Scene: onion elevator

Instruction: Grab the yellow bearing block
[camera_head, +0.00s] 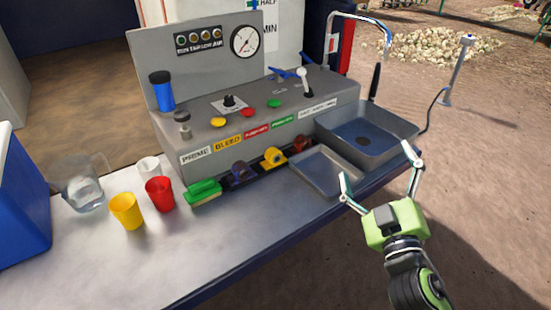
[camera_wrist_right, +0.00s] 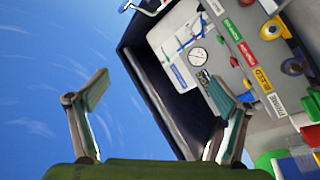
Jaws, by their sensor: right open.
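The yellow bearing block (camera_head: 273,158) sits in a dark rack along the front of the grey control console, between a purple block and a red one. It also appears as a yellow piece at the upper right of the right wrist view (camera_wrist_right: 270,29). My right gripper (camera_head: 376,164) is open and empty. It is in front of the sink at the right end of the bench, well to the right of the block and apart from it. Its two spread fingers also show in the right wrist view (camera_wrist_right: 152,86). My left gripper is not in view.
A purple block (camera_head: 242,174) and a red block (camera_head: 299,143) flank the yellow one. A shallow grey tray (camera_head: 325,172) and sink (camera_head: 365,150) lie right. The bench front is clear.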

